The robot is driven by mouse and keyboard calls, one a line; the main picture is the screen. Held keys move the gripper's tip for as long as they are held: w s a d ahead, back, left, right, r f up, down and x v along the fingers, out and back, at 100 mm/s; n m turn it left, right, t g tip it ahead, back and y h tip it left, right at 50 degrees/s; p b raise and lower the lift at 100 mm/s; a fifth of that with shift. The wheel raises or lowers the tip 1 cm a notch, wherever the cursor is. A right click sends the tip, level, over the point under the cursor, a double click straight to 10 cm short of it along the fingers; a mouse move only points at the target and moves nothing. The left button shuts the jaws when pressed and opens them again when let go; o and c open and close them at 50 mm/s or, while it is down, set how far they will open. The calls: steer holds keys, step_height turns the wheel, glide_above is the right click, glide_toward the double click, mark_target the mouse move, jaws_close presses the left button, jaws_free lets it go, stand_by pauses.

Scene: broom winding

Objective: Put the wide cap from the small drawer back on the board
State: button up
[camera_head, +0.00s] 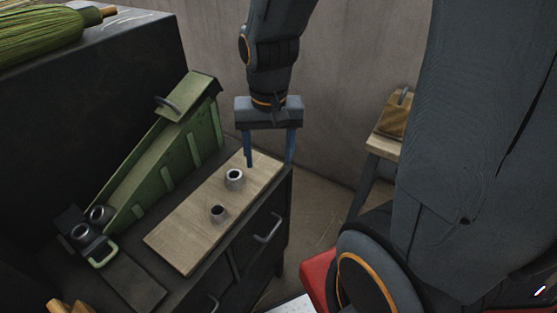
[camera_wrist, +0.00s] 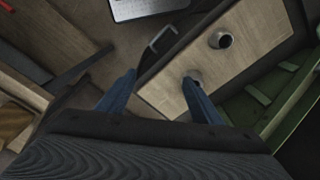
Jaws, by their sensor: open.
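The pale wooden board (camera_head: 190,235) lies on the dark cabinet. I cannot tell whether either is the wide cap. My gripper (camera_head: 270,164) points down at the board's far right end, open, with nothing between its blue fingers. The cabinet's drawer fronts (camera_head: 262,240) look shut; no drawer interior shows.
A green ribbed chute-like body (camera_head: 165,165) stands left of the board, with two dark metal rings (camera_head: 90,224) and a green handle (camera_head: 103,253) at its near end. A straw broom (camera_head: 45,38) lies upper left. A wooden block (camera_head: 395,118) sits on a stand at right.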

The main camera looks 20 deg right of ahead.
steer(key=s+d+n, duration=0.1)
steer(key=s+n, duration=0.1)
steer(key=n, duration=0.1)
steer(key=shift+s+d+f+n, duration=0.25)
steer(key=shift+d+f+n, duration=0.05)
steer(key=shift+d+f, duration=0.1)
steer(key=shift+c, duration=0.5)
